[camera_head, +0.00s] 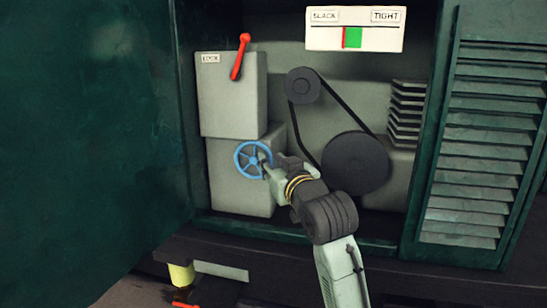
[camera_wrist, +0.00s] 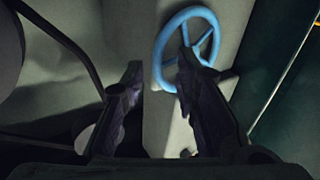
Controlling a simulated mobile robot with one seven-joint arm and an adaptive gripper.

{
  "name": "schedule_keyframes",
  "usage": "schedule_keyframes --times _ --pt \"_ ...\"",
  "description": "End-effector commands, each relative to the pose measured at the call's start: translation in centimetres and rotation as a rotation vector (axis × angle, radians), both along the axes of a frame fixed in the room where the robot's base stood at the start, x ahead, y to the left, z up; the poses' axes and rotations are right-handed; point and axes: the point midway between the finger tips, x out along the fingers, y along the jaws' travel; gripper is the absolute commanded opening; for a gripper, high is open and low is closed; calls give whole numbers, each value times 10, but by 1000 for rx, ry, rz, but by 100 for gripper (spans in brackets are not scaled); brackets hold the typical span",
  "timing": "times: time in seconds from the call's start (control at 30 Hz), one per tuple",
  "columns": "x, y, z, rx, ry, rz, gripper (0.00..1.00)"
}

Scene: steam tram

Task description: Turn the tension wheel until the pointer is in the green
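The blue tension wheel (camera_head: 239,160) is a spoked handwheel on the front of a grey box in the open cabinet. My gripper (camera_head: 264,163) is at the wheel's right side. In the wrist view, my gripper (camera_wrist: 160,66) is open, with a clear gap between its two dark fingers. The right finger overlaps the lower part of the blue wheel (camera_wrist: 160,50) in that view; I cannot tell whether it touches. The white gauge (camera_head: 375,39) reads SLACK at left and TIGHT at right. Its thin red pointer (camera_head: 343,38) stands at the left edge of the green band (camera_head: 353,38).
A red lever (camera_head: 238,62) sits on the upper grey box (camera_head: 228,105). A belt runs between a small pulley (camera_head: 303,86) and a large pulley (camera_head: 356,163) close to my arm. A green door (camera_head: 80,140) stands at left, a louvred panel (camera_head: 480,150) at right.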

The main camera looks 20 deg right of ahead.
Motion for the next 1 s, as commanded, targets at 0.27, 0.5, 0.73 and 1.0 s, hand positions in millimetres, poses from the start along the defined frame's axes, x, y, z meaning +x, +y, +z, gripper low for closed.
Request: schedule_keyframes --times 0.27,0.5,0.73,1.0 --pt "10 0 0 -1 0 -1 28" --pt "9 0 0 -1 -1 -1 21" --pt "9 -1 0 0 -1 -3 6" --pt "9 -3 0 1 -2 -7 0"
